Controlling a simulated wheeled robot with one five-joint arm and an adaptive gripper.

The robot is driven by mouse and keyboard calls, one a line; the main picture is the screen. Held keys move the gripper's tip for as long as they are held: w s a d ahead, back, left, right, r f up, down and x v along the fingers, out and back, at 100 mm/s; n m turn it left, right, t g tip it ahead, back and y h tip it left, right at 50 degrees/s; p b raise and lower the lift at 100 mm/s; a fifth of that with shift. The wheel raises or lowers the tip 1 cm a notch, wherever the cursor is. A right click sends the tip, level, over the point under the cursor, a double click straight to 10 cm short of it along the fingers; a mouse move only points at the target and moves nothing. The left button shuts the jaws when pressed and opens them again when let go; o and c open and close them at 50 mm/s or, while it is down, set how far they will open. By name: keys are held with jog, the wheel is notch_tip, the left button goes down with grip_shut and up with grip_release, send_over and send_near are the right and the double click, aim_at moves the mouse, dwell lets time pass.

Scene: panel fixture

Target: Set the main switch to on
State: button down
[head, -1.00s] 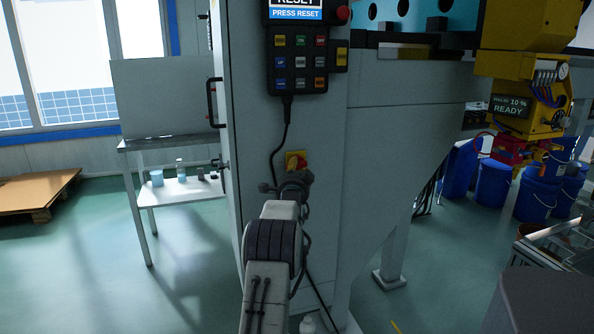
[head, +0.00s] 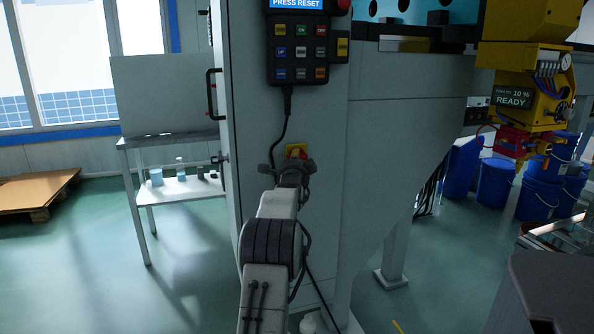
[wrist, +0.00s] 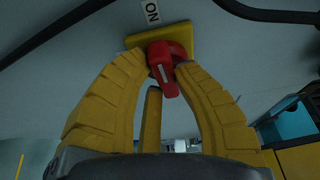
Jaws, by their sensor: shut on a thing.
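The main switch (head: 297,150) is a red rotary handle on a yellow plate, low on the grey cabinet's front. In the head view my gripper (head: 287,166) is right at it and covers its lower part. In the wrist view the red handle (wrist: 164,66) sits between the tips of my gripper's (wrist: 156,63) two yellow fingers, which are shut on it. A white line marks the handle. A white ON label (wrist: 151,12) is beside the yellow plate (wrist: 184,37). The far side of the handle is hidden.
A keypad panel (head: 300,55) hangs above the switch, and its black cable (head: 284,130) runs down just left of it. A cabinet door handle (head: 212,94) sticks out at the left. A side table (head: 180,190) stands farther left.

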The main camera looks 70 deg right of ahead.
jog(key=shift+r+m, duration=0.1)
jog(key=shift+m, duration=0.2)
jog(key=c, duration=0.9)
grip_release()
jog(key=shift+c, duration=0.2)
jog(key=v, duration=1.2)
jog(key=shift+s, duration=0.1)
